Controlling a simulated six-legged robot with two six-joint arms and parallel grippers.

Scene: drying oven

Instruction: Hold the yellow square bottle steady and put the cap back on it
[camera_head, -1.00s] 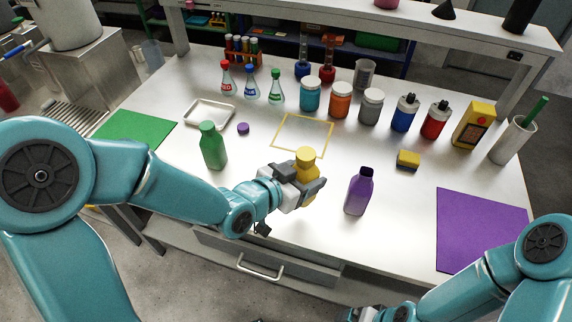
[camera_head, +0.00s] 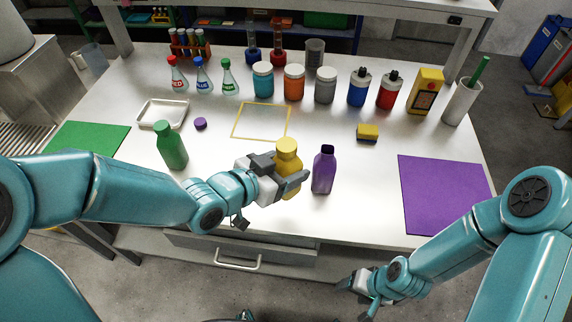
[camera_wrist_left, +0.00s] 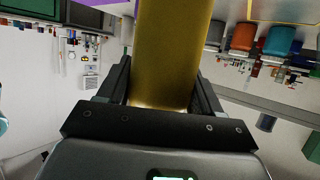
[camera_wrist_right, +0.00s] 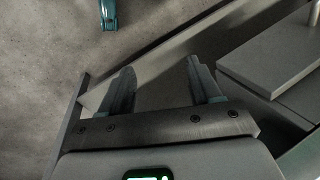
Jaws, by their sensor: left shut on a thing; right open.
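The yellow square bottle (camera_head: 289,180) is upright in my left gripper (camera_head: 285,184), near the front of the table. Its top is a rounded yellow piece that looks like a cap in place. In the left wrist view the yellow bottle (camera_wrist_left: 168,50) fills the space between the fingers (camera_wrist_left: 160,98). Its base is hidden in the head view, and I cannot tell whether it touches the table. My right gripper (camera_head: 358,287) is open and empty, low in front of the table edge; its open fingers also show in the right wrist view (camera_wrist_right: 165,88).
A purple bottle (camera_head: 323,175) with a dark top stands close right of the yellow one. A green bottle (camera_head: 171,148), a purple cap (camera_head: 200,123) and a white tray (camera_head: 163,114) are left. A yellow outline (camera_head: 235,121) and purple mat (camera_head: 445,195) mark the table. Several jars stand behind.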

